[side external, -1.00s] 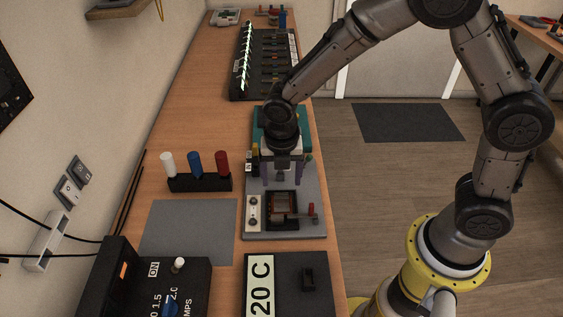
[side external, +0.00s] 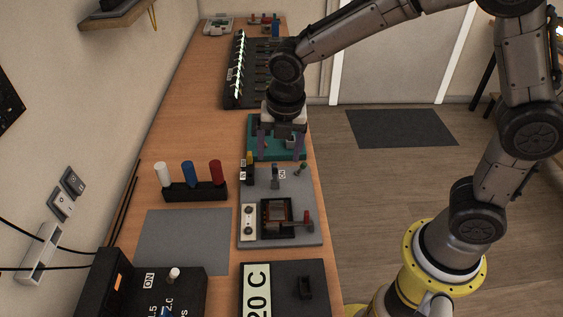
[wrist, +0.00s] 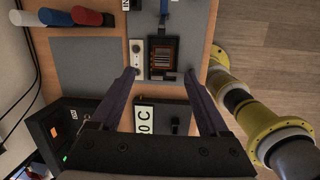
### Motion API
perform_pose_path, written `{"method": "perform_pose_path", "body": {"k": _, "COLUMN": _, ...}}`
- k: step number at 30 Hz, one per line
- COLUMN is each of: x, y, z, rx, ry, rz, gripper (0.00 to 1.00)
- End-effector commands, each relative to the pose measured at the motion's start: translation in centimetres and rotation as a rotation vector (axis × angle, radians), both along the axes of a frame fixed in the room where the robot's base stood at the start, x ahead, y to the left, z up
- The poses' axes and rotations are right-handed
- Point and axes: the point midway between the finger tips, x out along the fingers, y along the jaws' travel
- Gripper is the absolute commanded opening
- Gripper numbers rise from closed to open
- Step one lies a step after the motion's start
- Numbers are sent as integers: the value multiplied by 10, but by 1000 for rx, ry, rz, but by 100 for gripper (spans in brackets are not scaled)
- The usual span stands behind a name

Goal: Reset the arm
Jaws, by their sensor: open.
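My gripper (side external: 275,140) is above the bench near the green board (side external: 290,151), behind the grey plate in the side view. Its two purple fingers are apart with nothing between them. In the wrist view the open fingers (wrist: 160,82) frame the grey plate's near part and the black "20 C" box (wrist: 174,119). The grey plate (side external: 298,233) carries a dark square part with reddish bars (side external: 275,216), a red-handled lever, a blue lever, a yellow knob and a green knob. The gripper touches none of these.
A black rack with white, blue and red cylinders (side external: 195,190) stands left of the plate. A bare grey mat (side external: 180,240) lies in front of it. A black control box (side external: 135,290) is at front left. A long black breaker panel (side external: 250,75) stands behind.

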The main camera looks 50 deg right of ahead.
Motion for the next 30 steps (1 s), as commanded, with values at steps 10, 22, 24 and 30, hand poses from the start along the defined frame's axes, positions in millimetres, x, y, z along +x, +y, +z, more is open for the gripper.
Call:
{"method": "perform_pose_path", "body": {"k": 10, "x": -86, "y": -75, "z": 117, "rx": 241, "ry": -290, "rz": -640, "gripper": 79}}
{"method": "perform_pose_path", "body": {"k": 22, "x": -193, "y": -94, "z": 116, "rx": 661, "ry": -342, "rz": -1676, "gripper": 79}}
{"method": "perform_pose_path", "body": {"k": 24, "x": -202, "y": -93, "z": 108, "rx": 702, "ry": -310, "rz": -1823, "gripper": 79}}
{"method": "perform_pose_path", "body": {"k": 30, "x": -209, "y": -90, "z": 97, "rx": 760, "ry": -247, "rz": -2108, "gripper": 79}}
